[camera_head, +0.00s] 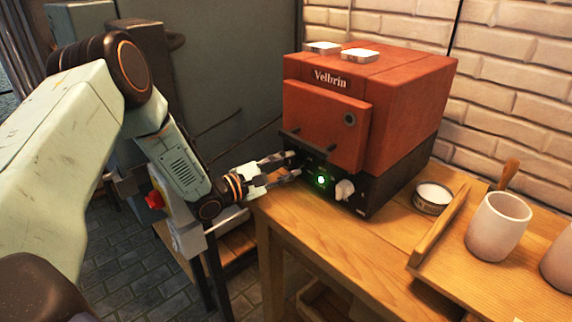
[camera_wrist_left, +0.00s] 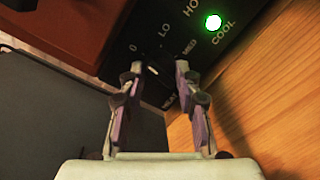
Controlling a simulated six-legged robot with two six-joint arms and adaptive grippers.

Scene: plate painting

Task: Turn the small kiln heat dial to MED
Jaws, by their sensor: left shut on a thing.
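The small kiln (camera_head: 410,85), red with a black base and marked "Velbrin", stands on the wooden table. Its black front panel shows in the left wrist view with the labels 0, LO, MED (camera_wrist_left: 188,48) and COOL. My left gripper (camera_head: 293,164) is at the left part of this panel. In the left wrist view its fingers (camera_wrist_left: 156,76) stand on either side of the dark heat dial (camera_wrist_left: 153,71) and are shut on it. A short white mark shows on the dial; I cannot tell which label it points to. My right gripper is not in view.
A green light (camera_head: 321,181) glows on the panel, with a pale knob (camera_head: 344,190) to its right. A tin (camera_head: 432,198), a wooden tray (camera_head: 440,235) and a pale cup (camera_head: 497,227) stand on the table at the right. The table front is clear.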

